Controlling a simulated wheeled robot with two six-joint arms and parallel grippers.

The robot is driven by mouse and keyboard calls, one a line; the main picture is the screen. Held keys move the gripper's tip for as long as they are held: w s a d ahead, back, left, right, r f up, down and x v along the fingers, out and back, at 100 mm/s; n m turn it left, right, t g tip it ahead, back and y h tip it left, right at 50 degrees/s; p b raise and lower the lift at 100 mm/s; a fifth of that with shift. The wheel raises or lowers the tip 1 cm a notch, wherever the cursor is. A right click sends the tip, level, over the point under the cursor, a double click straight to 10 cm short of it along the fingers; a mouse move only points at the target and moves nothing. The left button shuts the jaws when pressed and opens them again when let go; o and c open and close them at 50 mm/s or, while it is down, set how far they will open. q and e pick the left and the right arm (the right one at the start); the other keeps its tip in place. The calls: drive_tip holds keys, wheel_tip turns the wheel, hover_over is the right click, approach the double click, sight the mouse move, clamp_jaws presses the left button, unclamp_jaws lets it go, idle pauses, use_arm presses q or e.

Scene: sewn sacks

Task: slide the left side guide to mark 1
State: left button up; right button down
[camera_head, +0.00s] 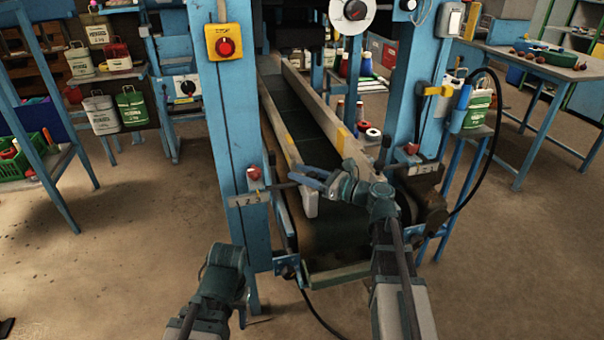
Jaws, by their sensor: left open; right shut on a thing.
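The left side guide (283,128) is a long pale rail with a yellow patch, running along the left of the dark conveyor belt (290,100). Its front end (310,203) hangs beside my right gripper (308,178). That gripper reaches in from the right over the belt, its blue-grey fingers shut on the guide's front part; the exact contact is partly hidden. A scale plate (248,199) marked 1 2 3 is on the left blue post, with a thin rod between it and the guide. My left gripper (241,312) is low, left of the conveyor, open and apart from the guide.
The right side guide (325,115) runs along the belt's other side. Blue posts (232,110) flank the conveyor, each with a red knob (254,174) above its plate. A black cable hangs at right.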

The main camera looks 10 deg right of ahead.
drive_tip(key=a, duration=0.6)
drive_tip(key=shift+s+a, duration=0.15)
drive_tip(key=shift+a, duration=0.05)
drive_tip(key=c, duration=0.8)
unclamp_jaws()
drive_tip(key=shift+c, duration=0.2)
drive_tip(key=o, duration=0.4)
drive_tip(key=shift+a, duration=0.15)
drive_tip(key=shift+c, duration=0.2)
drive_tip(key=v, duration=1.4)
